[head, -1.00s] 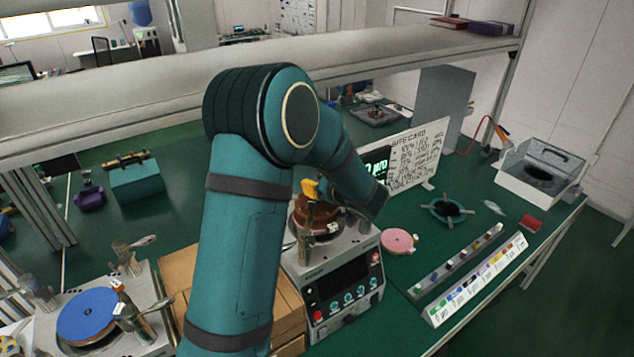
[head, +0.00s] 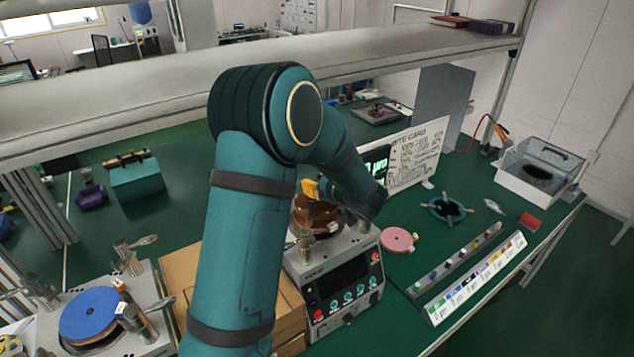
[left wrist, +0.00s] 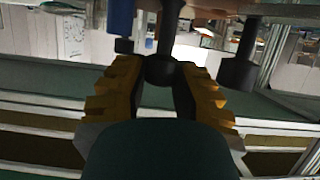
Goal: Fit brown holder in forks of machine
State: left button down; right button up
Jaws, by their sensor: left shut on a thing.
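The machine (head: 345,285) stands at the middle of the green bench, with a front panel of buttons and a dark screen. A brown round piece (head: 318,217), which looks like the brown holder, is at its top, partly behind my left arm. A metal post (head: 303,245) of the machine stands beside it. My left gripper (head: 311,189) shows only as a yellow finger above the brown piece. In the left wrist view its yellow fingers (left wrist: 158,82) close around a dark rounded knob (left wrist: 160,68). Whether the holder sits in the forks is hidden. My right gripper is not in view.
A second machine (head: 50,335) with a blue disc (head: 90,314) stands at the lower left. Brown boxes (head: 180,270) lie between the machines. A beam (head: 400,50) crosses behind.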

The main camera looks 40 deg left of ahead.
pick_arm(q)
jog(key=shift+f+b, duration=0.6)
jog(key=shift+f, duration=0.45)
jog(key=c, duration=0.8)
grip_release()
jog(key=shift+o, duration=0.2)
jog(key=shift+f, duration=0.1)
jog(key=shift+d, duration=0.1)
jog(key=v, duration=1.2)
jog(key=shift+s, duration=0.1)
